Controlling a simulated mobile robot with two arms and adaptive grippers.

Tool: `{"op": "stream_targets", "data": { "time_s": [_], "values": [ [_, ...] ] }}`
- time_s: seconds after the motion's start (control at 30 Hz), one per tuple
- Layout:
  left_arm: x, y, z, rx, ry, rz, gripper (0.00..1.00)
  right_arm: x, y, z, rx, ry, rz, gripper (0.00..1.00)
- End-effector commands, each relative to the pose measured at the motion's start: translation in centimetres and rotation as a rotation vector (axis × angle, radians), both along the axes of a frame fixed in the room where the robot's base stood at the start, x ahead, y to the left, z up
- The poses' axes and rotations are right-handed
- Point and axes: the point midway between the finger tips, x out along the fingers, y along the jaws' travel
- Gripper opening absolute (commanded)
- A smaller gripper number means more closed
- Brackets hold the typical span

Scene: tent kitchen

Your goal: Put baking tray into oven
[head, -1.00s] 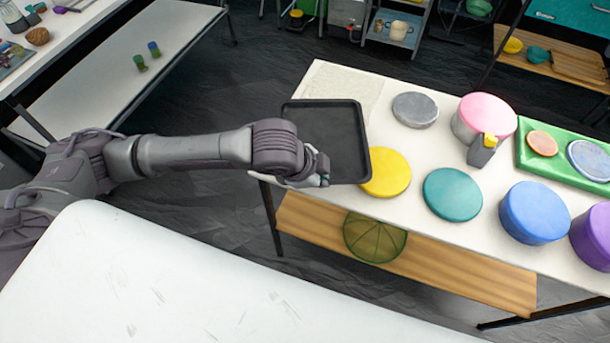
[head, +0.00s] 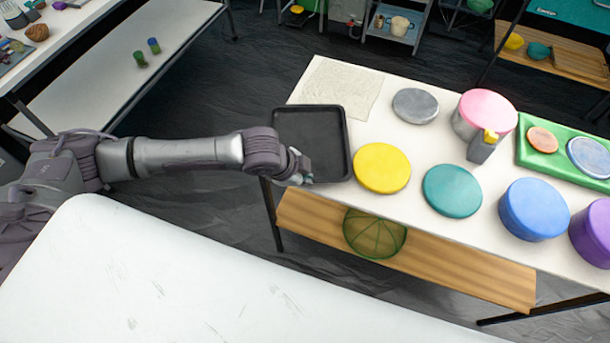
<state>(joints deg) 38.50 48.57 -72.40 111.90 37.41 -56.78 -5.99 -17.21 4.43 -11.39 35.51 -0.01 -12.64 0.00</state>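The baking tray (head: 312,140) is a flat black rectangle with a raised rim. In the head view it is over the left end of a white table, overhanging its left edge. My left gripper (head: 302,168) is at the tray's near left corner and appears shut on its rim; the fingertips are partly hidden by the wrist. My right gripper is not in view. No oven can be made out for certain.
The white table (head: 418,148) holds a yellow disc (head: 382,168), a teal disc (head: 452,190), a grey disc (head: 415,106), a pink-lidded pot (head: 484,112) and a blue pot (head: 534,212). A white surface (head: 190,280) lies in front. Dark floor is open between the tables.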

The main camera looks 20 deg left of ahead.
Motion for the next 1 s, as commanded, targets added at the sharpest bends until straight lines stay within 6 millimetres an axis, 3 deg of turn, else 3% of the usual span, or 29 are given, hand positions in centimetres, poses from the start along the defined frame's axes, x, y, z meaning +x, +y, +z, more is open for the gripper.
{"op": "stream_targets", "data": {
  "time_s": [0.03, 0.2, 0.63, 1.0],
  "values": [
    [0.0, 0.0, -0.1, -0.002, -0.002, 0.000, 0.00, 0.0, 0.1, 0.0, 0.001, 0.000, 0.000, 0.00],
    [0.0, 0.0, -0.1, 0.000, 0.001, 0.000, 0.31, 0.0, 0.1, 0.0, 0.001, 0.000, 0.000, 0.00],
    [-0.2, 0.2, 0.5, 0.001, 0.000, 0.000, 0.31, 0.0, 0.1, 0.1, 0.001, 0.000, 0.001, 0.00],
    [-2.9, 2.2, 7.1, 0.001, -0.001, 0.002, 0.31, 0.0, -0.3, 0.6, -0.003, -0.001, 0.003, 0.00]
  ]
}}
